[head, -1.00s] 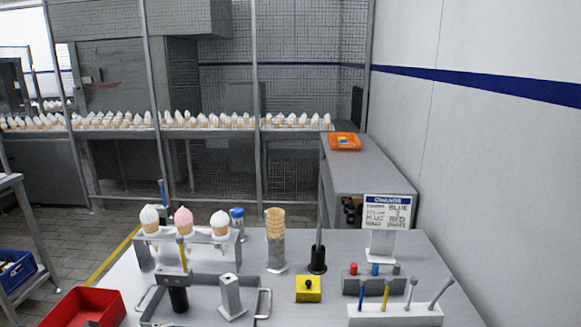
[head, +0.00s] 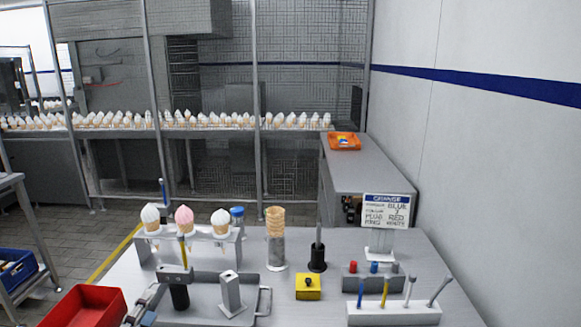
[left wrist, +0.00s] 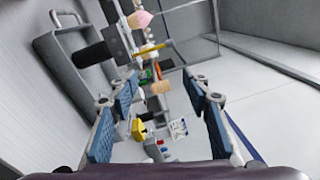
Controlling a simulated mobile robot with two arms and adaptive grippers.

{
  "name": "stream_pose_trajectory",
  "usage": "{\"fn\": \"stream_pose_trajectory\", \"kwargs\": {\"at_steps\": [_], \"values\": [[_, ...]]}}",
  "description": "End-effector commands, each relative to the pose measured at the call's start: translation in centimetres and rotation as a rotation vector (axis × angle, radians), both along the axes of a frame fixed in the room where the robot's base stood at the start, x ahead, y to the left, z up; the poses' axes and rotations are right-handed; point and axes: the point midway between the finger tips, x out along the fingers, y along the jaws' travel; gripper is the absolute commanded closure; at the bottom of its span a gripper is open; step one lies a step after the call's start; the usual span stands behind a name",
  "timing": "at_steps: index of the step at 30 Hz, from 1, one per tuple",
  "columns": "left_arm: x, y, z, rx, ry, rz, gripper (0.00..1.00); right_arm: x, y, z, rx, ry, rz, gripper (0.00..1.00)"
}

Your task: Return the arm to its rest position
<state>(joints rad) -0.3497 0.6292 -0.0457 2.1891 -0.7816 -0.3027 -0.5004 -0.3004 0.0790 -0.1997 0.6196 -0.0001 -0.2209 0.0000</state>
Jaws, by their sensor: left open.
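My left gripper (head: 143,306) shows at the lower left of the head view, beside the left end of the grey tray (head: 205,318). In the left wrist view my left gripper (left wrist: 160,92) has its two blue-padded fingers wide apart, with nothing held between them. The tray, the cone rack and the sign appear tilted beyond the fingers there. Most of the left arm is out of the head view. My right gripper is in neither view.
A red bin (head: 84,306) lies just left of the gripper. The cone rack (head: 190,242) holds three topped cones. Stacked cones (head: 276,222), a yellow block (head: 308,288), a tool holder (head: 394,314) and a sign (head: 387,212) stand to the right.

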Motion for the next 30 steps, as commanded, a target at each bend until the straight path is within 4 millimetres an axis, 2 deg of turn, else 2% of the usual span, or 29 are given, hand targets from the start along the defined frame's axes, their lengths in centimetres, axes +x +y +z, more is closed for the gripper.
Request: {"fn": "stream_pose_trajectory", "kwargs": {"at_steps": [1,5,9,12,15,19,24,30], "values": [[-0.7,1.0,-1.5,-0.140,0.055,0.076,0.56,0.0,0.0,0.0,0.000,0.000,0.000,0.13],[-3.3,3.1,-6.5,-0.483,0.216,0.281,0.56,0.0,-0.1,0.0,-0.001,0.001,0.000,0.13],[-8.0,2.9,-13.1,-0.822,0.424,0.499,0.56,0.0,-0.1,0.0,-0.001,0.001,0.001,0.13],[-12.1,1.2,-17.2,-1.022,0.578,0.645,0.56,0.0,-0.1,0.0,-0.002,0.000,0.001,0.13],[-16.0,-1.1,-20.2,-1.173,0.721,0.767,0.56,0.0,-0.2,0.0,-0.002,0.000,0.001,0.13],[-20.7,-4.4,-22.5,-1.312,0.886,0.895,0.56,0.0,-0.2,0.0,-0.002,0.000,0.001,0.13],[-26.3,-8.7,-23.8,-1.437,1.087,1.034,0.56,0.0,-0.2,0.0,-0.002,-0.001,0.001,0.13],[-25.3,-8.8,-29.0,-1.421,1.105,1.059,0.56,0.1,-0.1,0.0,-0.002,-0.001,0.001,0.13]]}}
